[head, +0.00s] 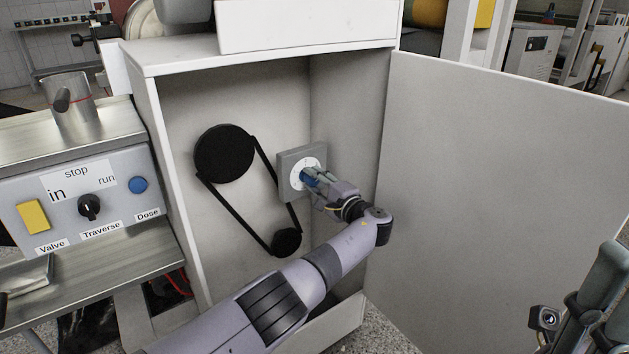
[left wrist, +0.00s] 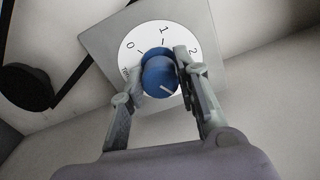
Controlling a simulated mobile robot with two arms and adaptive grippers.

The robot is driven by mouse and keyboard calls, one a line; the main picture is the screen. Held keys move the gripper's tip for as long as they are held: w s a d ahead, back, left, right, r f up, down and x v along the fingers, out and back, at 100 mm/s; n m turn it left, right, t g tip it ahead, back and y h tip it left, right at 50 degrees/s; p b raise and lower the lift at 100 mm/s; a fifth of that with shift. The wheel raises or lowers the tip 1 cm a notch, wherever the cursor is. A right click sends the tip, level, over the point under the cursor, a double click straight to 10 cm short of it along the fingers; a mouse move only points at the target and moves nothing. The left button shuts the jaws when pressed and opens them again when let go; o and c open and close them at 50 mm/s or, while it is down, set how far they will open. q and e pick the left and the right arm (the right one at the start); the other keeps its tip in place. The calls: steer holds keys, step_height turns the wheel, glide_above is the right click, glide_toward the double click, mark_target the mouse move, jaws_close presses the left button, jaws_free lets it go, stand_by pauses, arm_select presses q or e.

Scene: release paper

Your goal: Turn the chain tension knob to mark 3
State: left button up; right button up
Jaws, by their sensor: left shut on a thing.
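The chain tension knob is a blue round knob (left wrist: 159,74) on a white dial (left wrist: 147,35) with marks 0, 1 and 2 readable in the left wrist view. A short white line on the knob's face lies toward its lower right in that view. No mark 3 is readable; the right finger covers part of the dial. My left gripper (head: 309,178) is inside the open cabinet, shut on the knob, with one finger on each side of it. My right gripper (head: 604,278) is partly in view at the lower right edge, its opening unclear.
A black chain loop with a large wheel (head: 224,153) and a small wheel (head: 286,242) is left of the dial. The open cabinet door (head: 500,190) stands to the right. A control panel (head: 115,190) with Valve, Traverse and Dose controls is at the left.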

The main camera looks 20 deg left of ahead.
stand_by(0.3)
arm_select(q)
steer(key=o, duration=1.2)
steer(key=shift+d, duration=0.1)
steer(key=v, duration=1.2)
